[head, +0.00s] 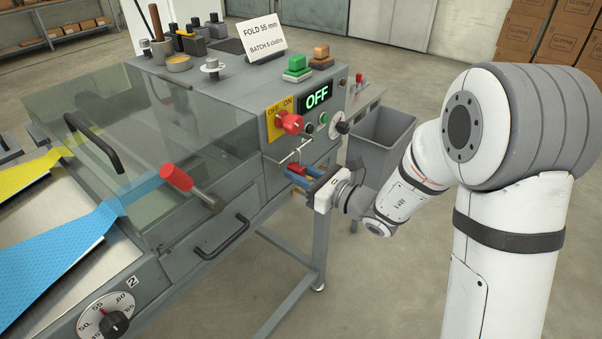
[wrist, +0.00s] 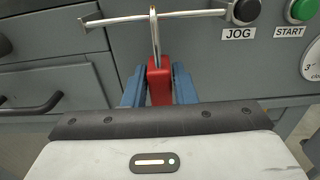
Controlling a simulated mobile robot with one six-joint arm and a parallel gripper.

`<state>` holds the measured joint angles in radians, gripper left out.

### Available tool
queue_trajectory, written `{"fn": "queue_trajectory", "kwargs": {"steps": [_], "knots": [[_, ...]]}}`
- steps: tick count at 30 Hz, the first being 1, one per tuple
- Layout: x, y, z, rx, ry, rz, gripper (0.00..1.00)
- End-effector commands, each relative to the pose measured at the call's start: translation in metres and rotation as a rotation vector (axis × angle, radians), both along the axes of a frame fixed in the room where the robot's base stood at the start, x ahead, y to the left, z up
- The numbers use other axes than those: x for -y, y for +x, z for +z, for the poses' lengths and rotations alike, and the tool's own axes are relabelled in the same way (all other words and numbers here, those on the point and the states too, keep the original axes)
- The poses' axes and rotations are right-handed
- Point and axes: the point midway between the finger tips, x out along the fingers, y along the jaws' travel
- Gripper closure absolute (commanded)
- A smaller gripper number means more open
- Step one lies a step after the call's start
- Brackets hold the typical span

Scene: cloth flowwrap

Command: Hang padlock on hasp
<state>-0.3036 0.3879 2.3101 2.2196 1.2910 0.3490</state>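The red padlock (wrist: 159,84) is upright between the blue fingers of my gripper (wrist: 159,90), which are shut on its body. Its metal shackle (wrist: 155,35) points up and crosses a thin metal bar, apparently the hasp (wrist: 185,15), on the machine front. The shackle's top reaches above the bar; I cannot tell whether it loops around the bar or only stands in front of it. In the head view my gripper (head: 300,179) holds the padlock (head: 298,169) just below the bar (head: 295,152), under the red switch knob (head: 290,122).
The JOG button (wrist: 245,11) and START button (wrist: 300,10) are close on the right. A drawer handle (wrist: 30,104) sticks out at left. In the head view, the display (head: 317,97) reads OFF. A grey bin (head: 380,137) stands behind my arm.

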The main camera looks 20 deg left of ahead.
Motion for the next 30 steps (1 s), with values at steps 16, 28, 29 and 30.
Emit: {"fn": "queue_trajectory", "kwargs": {"steps": [16, 28, 29, 30], "knots": [[0.005, -0.001, 0.000, 0.000, -0.001, -0.002, 0.55], [0.062, -0.024, 0.000, 0.000, 0.000, -0.005, 0.55], [0.065, -0.025, 0.000, 0.000, 0.000, -0.005, 0.55], [0.068, -0.027, 0.000, 0.000, -0.001, -0.003, 0.55]]}}
